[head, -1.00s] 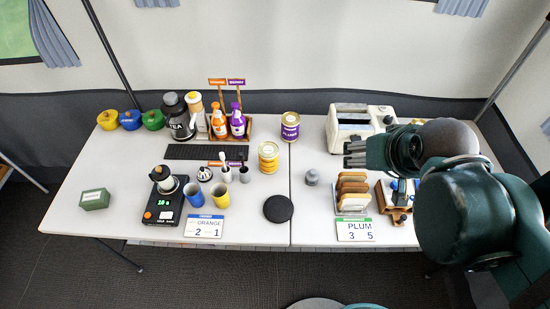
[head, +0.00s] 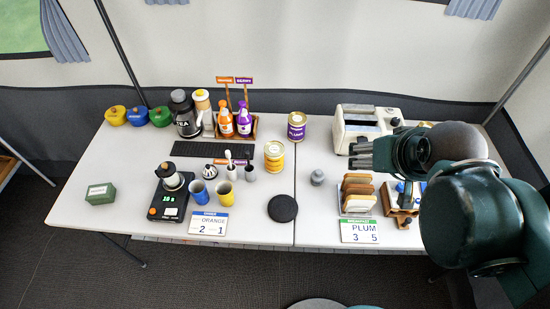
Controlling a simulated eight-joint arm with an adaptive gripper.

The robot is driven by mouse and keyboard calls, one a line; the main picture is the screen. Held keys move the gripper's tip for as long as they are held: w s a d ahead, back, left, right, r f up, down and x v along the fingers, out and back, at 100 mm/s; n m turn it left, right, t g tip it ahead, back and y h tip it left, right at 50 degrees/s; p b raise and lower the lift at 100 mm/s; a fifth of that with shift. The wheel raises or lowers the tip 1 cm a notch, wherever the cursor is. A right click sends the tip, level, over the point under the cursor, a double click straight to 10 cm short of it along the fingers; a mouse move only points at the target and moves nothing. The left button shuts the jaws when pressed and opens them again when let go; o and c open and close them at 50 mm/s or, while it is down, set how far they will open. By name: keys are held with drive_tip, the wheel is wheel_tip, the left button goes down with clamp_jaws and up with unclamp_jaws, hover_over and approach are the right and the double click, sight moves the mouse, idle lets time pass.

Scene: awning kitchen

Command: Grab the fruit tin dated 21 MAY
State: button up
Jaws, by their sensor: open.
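A tin with a purple "PLUMS" label (head: 297,126) stands upright at the back middle of the table. No date is legible on any tin. My gripper (head: 358,155) is open and empty, to the right of the tins and apart from them, in front of the white toaster as pictured. Its fingers point left.
A white toaster (head: 346,136) stands back right, with a toast rack (head: 357,205) in front. A grey knobbed weight (head: 317,177), black round mat (head: 283,208), cups, scale (head: 167,203) and bottle rack (head: 254,124) surround the tins. Table between tins and toaster looks clear.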

drive_tip(key=n+g+p, duration=0.2)
drive_tip(key=n+g, duration=0.3)
drive_tip(key=n, duration=1)
approach(275, 149)
drive_tip(key=d, duration=0.7)
drive_tip(key=a+f+n, duration=0.1)
drive_tip(key=a+f, duration=0.1)
drive_tip(key=w+a+f+n+g, duration=0.1)
drive_tip(key=a+f, duration=0.1)
drive_tip(key=f, duration=0.1)
drive_tip(key=w+a+f+n+g, duration=0.1)
drive_tip(key=a+f+n, duration=0.1)
drive_tip(key=f, duration=0.1)
drive_tip(key=shift+a+p, duration=0.2)
drive_tip(key=shift+p, duration=0.1)
drive_tip(key=shift+a+f+n, duration=0.3)
drive_tip(key=shift+f, duration=0.25)
drive_tip(key=shift+f, duration=0.1)
drive_tip(key=shift+f+b, duration=0.3)
drive_tip(key=shift+f, duration=0.9)
